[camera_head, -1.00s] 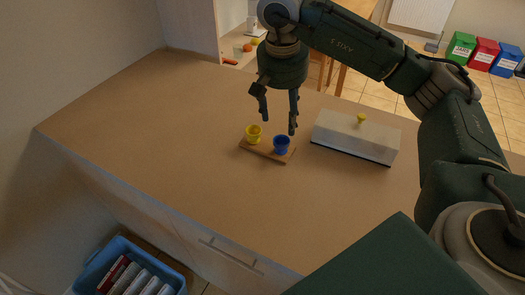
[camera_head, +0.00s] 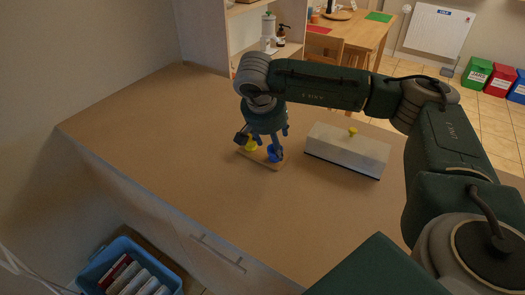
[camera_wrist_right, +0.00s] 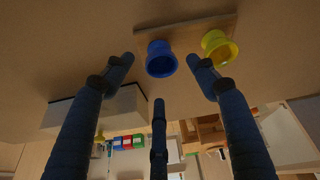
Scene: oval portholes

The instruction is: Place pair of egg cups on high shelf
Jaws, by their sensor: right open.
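A yellow egg cup (camera_head: 250,146) and a blue egg cup (camera_head: 272,155) stand on a small wooden board (camera_head: 264,162) on the counter. In the right wrist view the blue cup (camera_wrist_right: 161,60) lies ahead between the two outer fingertips, and the yellow cup (camera_wrist_right: 218,47) is just right of the right finger. The board (camera_wrist_right: 186,35) runs behind both cups. My right gripper (camera_head: 262,146) is open just above the cups, pointing down, and partly hides them in the head view. In the wrist view a gap shows between its fingers and the blue cup. My left gripper is not in view.
A white box-like dish with a yellow knob (camera_head: 347,150) stands right of the board. A shelf unit (camera_head: 240,30) with bottles stands beyond the counter's far edge. The counter (camera_head: 170,150) is clear to the left and front. A blue crate (camera_head: 105,262) sits below.

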